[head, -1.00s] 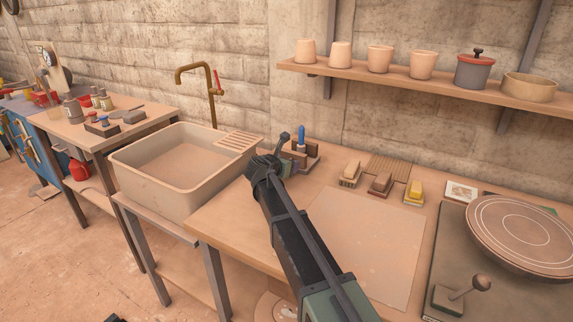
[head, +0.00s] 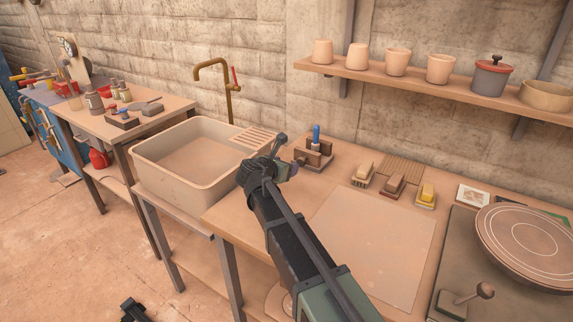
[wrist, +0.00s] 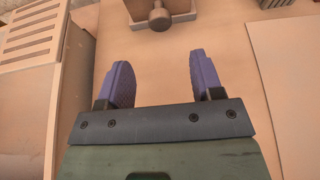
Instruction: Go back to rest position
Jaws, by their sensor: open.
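My gripper (wrist: 160,72) is open and empty, with two purple ribbed fingers apart and bare worktop between them in the wrist view. In the head view my gripper (head: 284,172) is over the left part of the wooden worktop (head: 240,218), near the sink. Its fingers are mostly hidden there by my wrist. A small wooden block device with a blue handle (head: 316,138) stands on the worktop just right of and beyond my gripper. In the wrist view a block with a round knob (wrist: 159,17) lies ahead of the fingertips, apart from them.
A beige sink (head: 185,185) with a brass tap (head: 228,85) is on the left. Several brushes, including a yellow one (head: 427,194), and a pale board (head: 375,240) lie right of my arm. A round wheel (head: 530,240) is far right. A shelf (head: 440,86) holds several pots.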

